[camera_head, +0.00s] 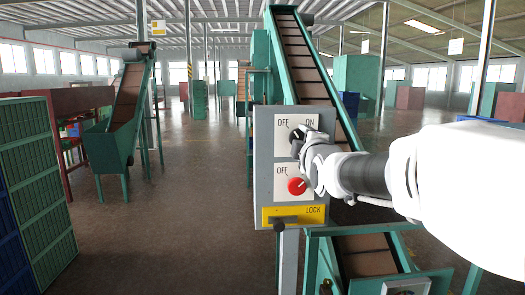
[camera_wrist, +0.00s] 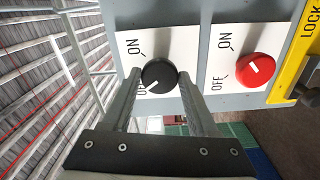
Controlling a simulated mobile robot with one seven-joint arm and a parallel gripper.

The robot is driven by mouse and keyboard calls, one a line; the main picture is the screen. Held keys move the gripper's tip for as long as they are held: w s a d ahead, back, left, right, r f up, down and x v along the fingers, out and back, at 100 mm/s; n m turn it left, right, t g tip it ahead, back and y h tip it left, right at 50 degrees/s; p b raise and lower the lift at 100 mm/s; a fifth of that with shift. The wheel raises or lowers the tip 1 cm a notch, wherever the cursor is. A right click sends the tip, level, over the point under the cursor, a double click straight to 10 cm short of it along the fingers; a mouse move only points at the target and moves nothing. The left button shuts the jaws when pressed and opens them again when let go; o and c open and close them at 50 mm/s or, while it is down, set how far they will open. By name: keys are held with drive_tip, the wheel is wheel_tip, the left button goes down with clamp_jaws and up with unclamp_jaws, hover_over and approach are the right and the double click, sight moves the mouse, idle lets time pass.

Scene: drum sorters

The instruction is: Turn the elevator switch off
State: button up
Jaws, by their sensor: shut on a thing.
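A grey control box (camera_head: 263,150) stands on a post in the head view, with two white plates, each marked OFF and ON. The upper plate's black knob (camera_wrist: 158,74) shows in the wrist view, with its white mark at the lower left, toward the OFF label. The lower plate has a red knob (camera_head: 297,186), also in the wrist view (camera_wrist: 255,69). My gripper (camera_wrist: 160,78) is shut on the black knob, one finger on each side. In the head view my gripper (camera_head: 301,143) partly hides the black knob and the lower plate. I cannot read which knob is named elevator.
A yellow LOCK plate (camera_head: 292,215) sits below the red knob. A green inclined conveyor (camera_head: 300,60) rises behind the box, and another conveyor (camera_head: 126,105) stands at the left. Green crates (camera_head: 40,170) are stacked at the left edge. The floor between is clear.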

drive_tip(key=shift+n+b, duration=0.6)
drive_tip(key=shift+n, duration=0.4)
drive_tip(key=o, duration=1.4)
drive_tip(key=shift+c, duration=0.2)
drive_tip(key=s, duration=1.7)
drive_tip(key=shift+s, duration=0.2)
